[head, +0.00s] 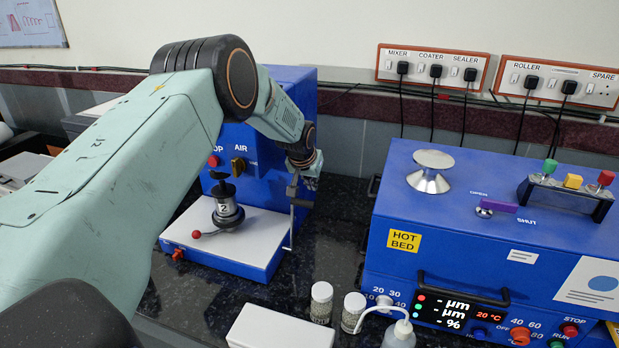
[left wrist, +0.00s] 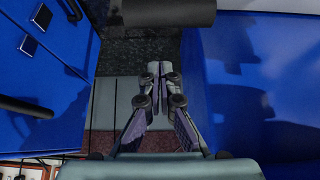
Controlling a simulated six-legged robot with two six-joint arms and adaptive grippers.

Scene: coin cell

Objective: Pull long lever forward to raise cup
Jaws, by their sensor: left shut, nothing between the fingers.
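The blue machine (head: 290,100) stands behind a white-topped blue base. A metal cup-like stack (head: 228,210) marked 2 sits on that base, under a dark round head. A long thin lever (head: 291,215) with a dark upper part runs down the machine's right side. My left gripper (head: 313,179) is beside the upper end of the lever, partly hidden by its wrist. In the left wrist view its fingers (left wrist: 158,82) are together and empty. A dark cylinder (left wrist: 160,11) crosses the top of that view, apart from the fingertips; I cannot tell whether it is the lever's grip. My right gripper is not in view.
The blue hot-bed unit (head: 480,220) stands on the right, across a gap of dark worktop (head: 340,215). Small jars (head: 321,302), a wash bottle (head: 399,335) and a white box (head: 280,328) are in front.

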